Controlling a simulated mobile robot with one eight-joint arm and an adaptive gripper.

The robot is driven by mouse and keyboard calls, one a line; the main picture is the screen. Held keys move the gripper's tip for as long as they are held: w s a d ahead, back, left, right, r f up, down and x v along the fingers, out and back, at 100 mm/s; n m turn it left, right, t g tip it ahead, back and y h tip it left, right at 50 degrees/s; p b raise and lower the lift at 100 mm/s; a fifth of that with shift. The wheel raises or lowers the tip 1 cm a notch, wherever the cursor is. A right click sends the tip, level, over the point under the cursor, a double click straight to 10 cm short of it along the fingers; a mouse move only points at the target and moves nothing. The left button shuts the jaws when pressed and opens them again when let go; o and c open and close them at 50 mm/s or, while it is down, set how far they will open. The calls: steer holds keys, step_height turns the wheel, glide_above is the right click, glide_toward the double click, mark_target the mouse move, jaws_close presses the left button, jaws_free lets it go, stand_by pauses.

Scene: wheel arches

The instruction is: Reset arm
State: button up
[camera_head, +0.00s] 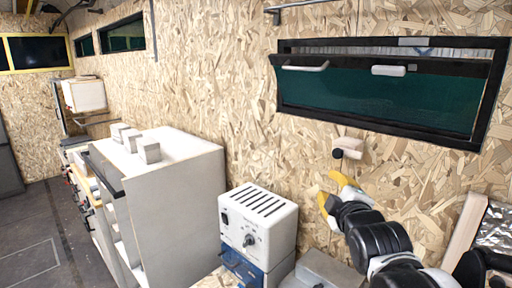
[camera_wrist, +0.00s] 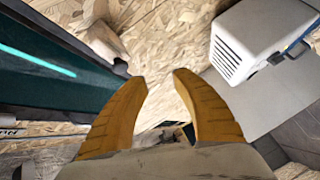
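My gripper (camera_head: 334,191) is at the right of the head view, in front of the chipboard wall and below the dark-framed window. Its yellow fingers point up and to the left. In the wrist view my gripper (camera_wrist: 160,82) shows two yellow ridged fingers with a clear gap between them and nothing in the gap. My black and white arm reaches in from the lower right of the head view.
A white box with a vented top (camera_head: 258,221) stands left of my gripper. A grey-white cabinet (camera_head: 180,200) bears small blocks (camera_head: 149,150). The window (camera_head: 390,90) has light handles. A small pinkish knob-like thing (camera_head: 348,147) sits on the wall just above my fingers.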

steer(key=s+f+m+g+b, duration=0.3)
steer(key=s+f, duration=0.4)
steer(key=f, duration=0.3)
steer(key=s+f+m+g+b, duration=0.3)
steer(key=s+f+m+b, duration=0.2)
steer(key=s+f, duration=0.3)
steer(key=s+f+m+g+b, duration=0.3)
steer(key=s+f+m+b, duration=0.2)
steer(key=f, duration=0.9)
steer(key=shift+s+a, duration=0.15)
steer(key=shift+s, duration=1.1)
